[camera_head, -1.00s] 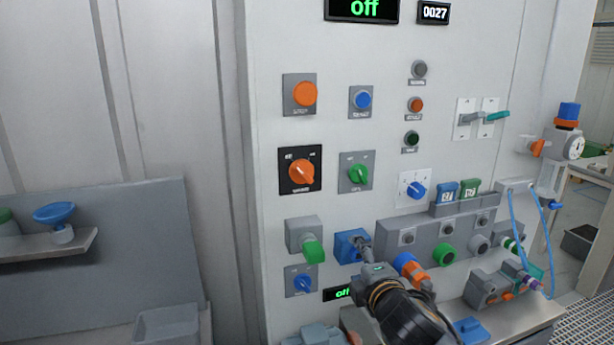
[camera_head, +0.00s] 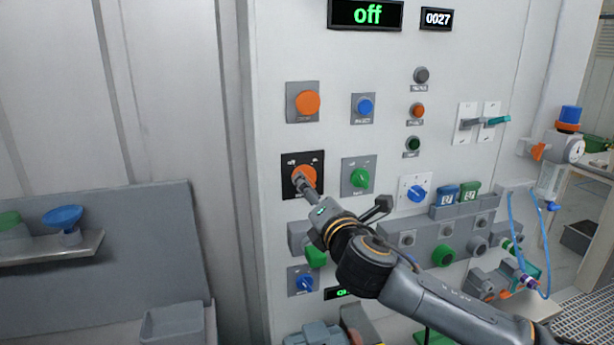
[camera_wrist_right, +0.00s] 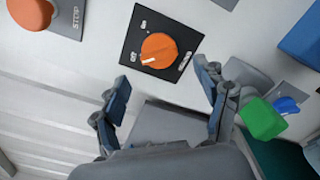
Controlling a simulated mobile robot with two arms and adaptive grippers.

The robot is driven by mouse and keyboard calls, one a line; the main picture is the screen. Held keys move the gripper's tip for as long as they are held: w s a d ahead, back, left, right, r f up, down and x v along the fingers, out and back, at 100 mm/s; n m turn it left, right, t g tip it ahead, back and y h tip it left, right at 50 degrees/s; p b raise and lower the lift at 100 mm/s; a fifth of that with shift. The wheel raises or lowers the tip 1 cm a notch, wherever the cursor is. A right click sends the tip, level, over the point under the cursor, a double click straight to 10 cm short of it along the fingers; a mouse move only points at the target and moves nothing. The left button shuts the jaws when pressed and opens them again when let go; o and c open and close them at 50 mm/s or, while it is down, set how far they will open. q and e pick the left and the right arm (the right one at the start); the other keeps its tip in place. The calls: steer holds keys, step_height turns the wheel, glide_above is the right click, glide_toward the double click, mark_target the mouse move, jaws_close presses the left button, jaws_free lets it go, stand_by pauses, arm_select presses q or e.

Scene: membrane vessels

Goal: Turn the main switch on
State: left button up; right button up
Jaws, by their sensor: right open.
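The main switch is an orange rotary knob (camera_head: 306,172) on a black square plate (camera_head: 288,160) on the light panel. The right wrist view shows the knob (camera_wrist_right: 158,48) whole, with a white mark pointing toward a small label that looks like off. My right gripper (camera_head: 304,184) is in front of this switch and partly covers it in the head view. In the right wrist view, the gripper (camera_wrist_right: 167,95) has its two fingers spread wide with nothing between them. The knob lies beyond the fingertips, apart from them. My left gripper is not in view.
A large display (camera_head: 366,14) above reads off in green. An orange push button (camera_head: 307,103) sits above the switch and a green knob (camera_head: 359,178) to its right. A grey box with a green handle (camera_head: 316,256) is below. A shelf (camera_head: 50,248) stands at left.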

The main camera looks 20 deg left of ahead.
steer(key=p+x, duration=0.1)
steer(key=x, duration=0.4)
steer(key=shift+w, duration=0.1)
steer(key=c, duration=1.2)
